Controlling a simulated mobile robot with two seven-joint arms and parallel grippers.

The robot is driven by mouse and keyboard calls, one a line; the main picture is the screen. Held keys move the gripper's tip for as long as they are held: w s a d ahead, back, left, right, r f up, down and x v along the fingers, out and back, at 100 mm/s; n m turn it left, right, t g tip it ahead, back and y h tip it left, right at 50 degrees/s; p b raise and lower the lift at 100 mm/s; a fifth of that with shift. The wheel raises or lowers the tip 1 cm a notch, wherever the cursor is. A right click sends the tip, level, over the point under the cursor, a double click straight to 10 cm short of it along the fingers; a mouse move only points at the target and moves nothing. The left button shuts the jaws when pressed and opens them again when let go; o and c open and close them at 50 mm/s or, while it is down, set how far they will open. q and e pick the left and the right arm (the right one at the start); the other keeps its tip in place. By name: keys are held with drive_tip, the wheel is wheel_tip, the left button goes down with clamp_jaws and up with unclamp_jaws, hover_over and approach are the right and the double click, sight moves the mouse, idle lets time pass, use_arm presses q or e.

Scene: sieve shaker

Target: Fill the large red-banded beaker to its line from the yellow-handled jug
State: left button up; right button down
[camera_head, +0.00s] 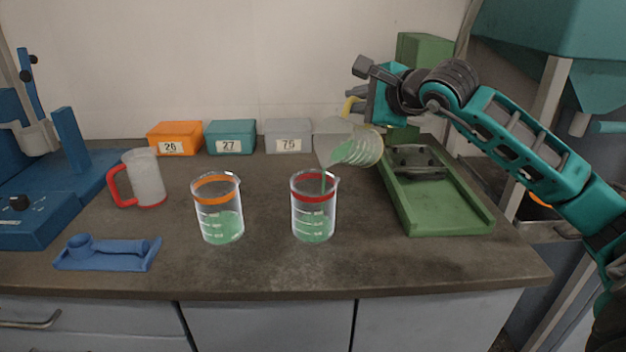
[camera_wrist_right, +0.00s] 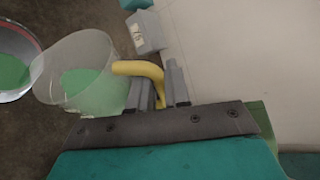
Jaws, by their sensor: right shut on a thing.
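The red-banded beaker (camera_head: 314,215) stands upright on the bench, with green liquid in its lower part and the surface below the red band. The yellow-handled jug (camera_head: 337,146) is tilted left above it, and a thin green stream falls from its lip into the beaker. My right gripper (camera_head: 357,97) is shut on the jug's yellow handle (camera_wrist_right: 150,72). The right wrist view also shows the tilted jug (camera_wrist_right: 85,85) with green liquid inside, and part of a beaker (camera_wrist_right: 15,68) beside it. My left gripper is not in view.
An orange-banded beaker (camera_head: 218,215) with green liquid stands left of the red-banded one. A red-handled jug (camera_head: 144,178), a blue holder (camera_head: 108,256) and a blue machine (camera_head: 50,200) are further left. Labelled boxes (camera_head: 231,138) line the wall. A green tray (camera_head: 440,205) is at right.

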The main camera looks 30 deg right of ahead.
drive_tip(key=shift+a+r, duration=0.2)
idle(0.7)
